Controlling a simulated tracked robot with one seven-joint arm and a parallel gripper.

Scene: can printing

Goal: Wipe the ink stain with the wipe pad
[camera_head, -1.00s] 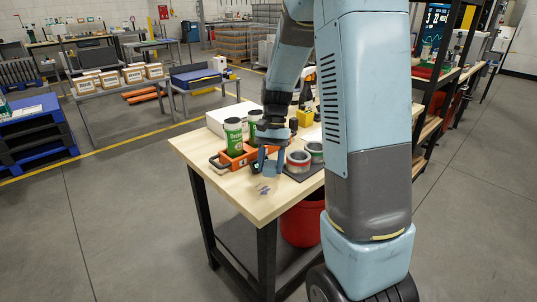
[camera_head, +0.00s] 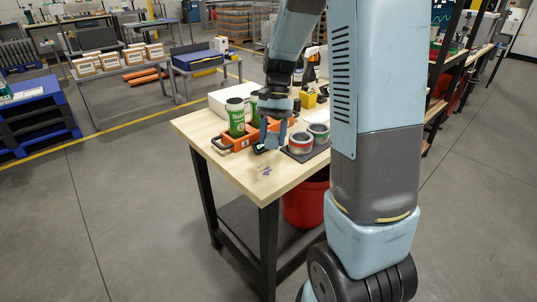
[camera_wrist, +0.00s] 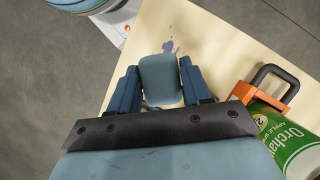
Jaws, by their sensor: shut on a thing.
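My gripper (camera_wrist: 160,88) is shut on a pale blue-grey wipe pad (camera_wrist: 161,75), which sits between its two blue fingers in the wrist view. The ink stain (camera_wrist: 168,46) is a small blue-violet smudge on the bare wooden tabletop, just beyond the pad's far edge. In the head view the stain (camera_head: 266,170) lies near the table's front corner, and my gripper (camera_head: 273,138) is behind it, by the orange carrier. I cannot tell whether the pad touches the table.
An orange carrier (camera_head: 228,140) with a black handle and a green-white can (camera_head: 236,118) stand left of my gripper. Tape-like rolls (camera_head: 300,143) sit on a dark mat at the right. A red bin (camera_head: 305,205) is below the table. The front corner of the worktable (camera_head: 262,192) is clear.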

